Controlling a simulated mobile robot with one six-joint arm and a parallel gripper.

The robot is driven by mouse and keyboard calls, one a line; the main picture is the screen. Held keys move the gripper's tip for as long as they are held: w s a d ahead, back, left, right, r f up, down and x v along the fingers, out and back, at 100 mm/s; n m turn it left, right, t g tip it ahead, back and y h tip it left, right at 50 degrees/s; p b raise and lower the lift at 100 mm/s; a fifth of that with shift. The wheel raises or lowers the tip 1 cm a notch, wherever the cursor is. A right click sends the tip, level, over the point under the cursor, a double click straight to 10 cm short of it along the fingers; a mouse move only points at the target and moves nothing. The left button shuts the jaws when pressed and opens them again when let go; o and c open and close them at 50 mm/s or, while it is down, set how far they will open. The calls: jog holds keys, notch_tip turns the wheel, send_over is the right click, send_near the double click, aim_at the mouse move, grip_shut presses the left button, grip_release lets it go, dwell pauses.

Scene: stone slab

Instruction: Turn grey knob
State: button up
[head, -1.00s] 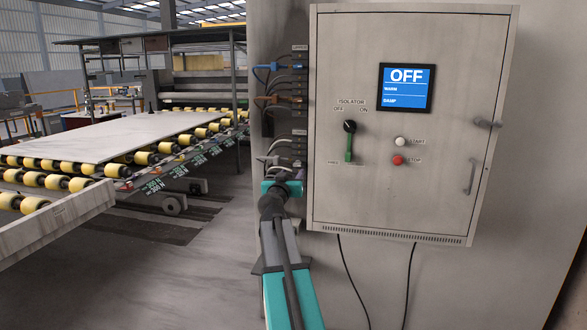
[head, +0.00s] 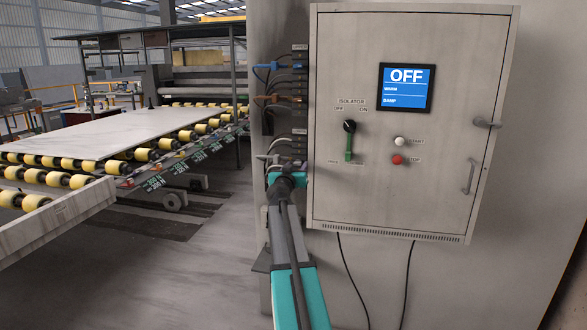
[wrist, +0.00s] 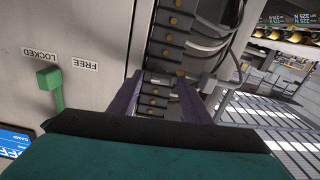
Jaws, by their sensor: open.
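The clearest grey knob-like part is a grey turn latch (head: 486,123) at the right edge of the cabinet door in the head view. The isolator switch has a black knob (head: 349,126) pointing up-left towards OFF. Below it a green lever (head: 348,148) hangs down; it also shows upside down in the wrist view (wrist: 49,88), beside the words LOCKED and FREE. My gripper (wrist: 158,80) is open and empty, its purple fingers apart before the connector strip left of the cabinet. In the head view its fingertips are largely hidden behind my wrist.
The grey cabinet (head: 420,210) has a blue OFF screen (head: 405,88), a white start button (head: 400,141), a red stop button (head: 397,160) and a pull handle (head: 469,177). Cables (head: 285,97) run from its left side. A roller conveyor carries a slab (head: 110,133) at left.

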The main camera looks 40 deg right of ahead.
jog(key=c, duration=1)
jog(key=shift+a+f, duration=0.15)
jog(key=shift+a, duration=0.35)
jog(key=shift+c, duration=0.3)
jog(key=shift+d+r, duration=0.25)
jog(key=shift+d, duration=0.2)
